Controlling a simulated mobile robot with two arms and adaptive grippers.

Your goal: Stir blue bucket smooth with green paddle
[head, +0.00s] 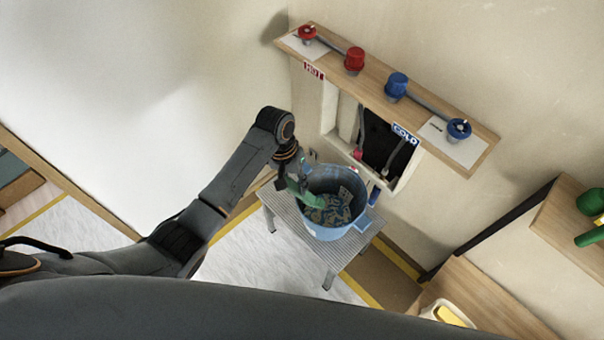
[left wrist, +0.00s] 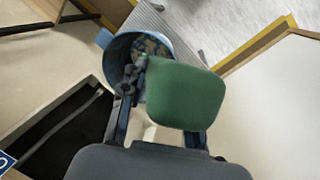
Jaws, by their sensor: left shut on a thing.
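The blue bucket (head: 343,222) stands on a grey slatted stand in the head view; lumpy, mottled blue and tan material shows inside. It also shows in the left wrist view (left wrist: 107,41). My left gripper (head: 291,179) is at the bucket's left rim, shut on the green paddle (head: 310,198). The paddle shows large in the left wrist view (left wrist: 185,96), in front of the gripper and partly covering the bucket. In the head view its green part lies at or over the left side of the bucket opening; whether it touches the contents is unclear. My right gripper is not in view.
The slatted stand (head: 284,223) is close to the wall. Above is a wooden shelf (head: 432,103) with red and blue valves, and HOT and COLD labels. An open wall recess (head: 378,140) is behind the bucket. A wooden surface (head: 480,300) with a yellow-filled tray is right.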

